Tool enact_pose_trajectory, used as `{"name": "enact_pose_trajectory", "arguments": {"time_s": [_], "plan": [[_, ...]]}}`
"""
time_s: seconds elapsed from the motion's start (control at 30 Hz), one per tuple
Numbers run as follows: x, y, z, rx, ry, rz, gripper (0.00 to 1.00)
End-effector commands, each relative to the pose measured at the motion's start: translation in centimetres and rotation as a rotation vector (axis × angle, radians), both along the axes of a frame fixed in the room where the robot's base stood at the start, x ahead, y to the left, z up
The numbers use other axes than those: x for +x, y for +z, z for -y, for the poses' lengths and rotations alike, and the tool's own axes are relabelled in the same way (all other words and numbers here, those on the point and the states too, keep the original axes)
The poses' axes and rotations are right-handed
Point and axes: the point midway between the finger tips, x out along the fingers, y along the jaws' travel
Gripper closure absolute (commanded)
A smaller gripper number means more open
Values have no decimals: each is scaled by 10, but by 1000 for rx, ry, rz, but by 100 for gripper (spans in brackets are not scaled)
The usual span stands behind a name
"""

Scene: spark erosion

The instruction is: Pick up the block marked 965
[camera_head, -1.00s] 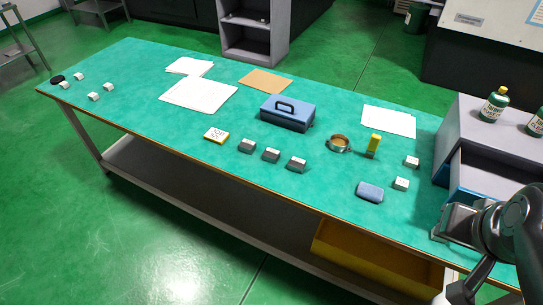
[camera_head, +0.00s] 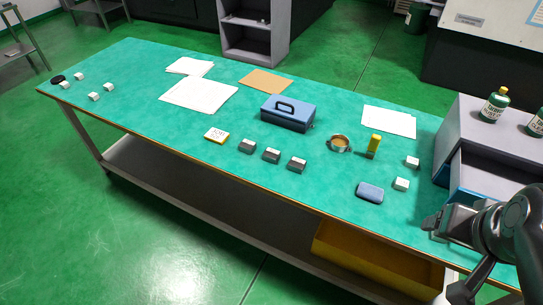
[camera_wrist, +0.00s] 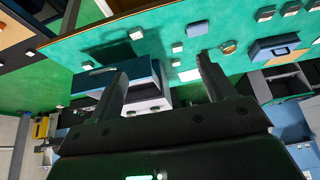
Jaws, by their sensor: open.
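No marking 965 is legible on any block. Three grey blocks with pale tops stand in a row near the table's front edge: a left one (camera_head: 247,146), a middle one (camera_head: 271,155) and a right one (camera_head: 296,164). Two white blocks, a far one (camera_head: 412,162) and a near one (camera_head: 401,184), stand near the right end. Several small white blocks (camera_head: 93,96) stand at the far left end. My gripper (camera_head: 431,224) is at the table's right end, apart from every block. In the wrist view my gripper (camera_wrist: 162,68) is open and empty, its fingers spread.
A blue cash box (camera_head: 287,114), a brass-coloured round dish (camera_head: 339,144), a yellow-topped item (camera_head: 373,145), a blue pad (camera_head: 369,192) and papers lie on the green table (camera_head: 180,125). A grey drawer cabinet (camera_head: 490,140) with green bottles stands close to my arm.

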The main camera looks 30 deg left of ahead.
Motion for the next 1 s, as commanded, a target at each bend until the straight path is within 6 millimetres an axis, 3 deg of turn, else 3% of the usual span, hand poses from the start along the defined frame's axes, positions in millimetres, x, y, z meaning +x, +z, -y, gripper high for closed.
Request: {"name": "enact_pose_trajectory", "arguments": {"time_s": [0.23, 0.37, 0.7, 1.0], "plan": [[5, 3, -2, 4, 2, -5, 25], [26, 13, -11, 16, 8, -30, 25], [119, 38, -68, 57, 24, -133, 25], [199, 29, -144, 73, 29, -225, 25]]}}
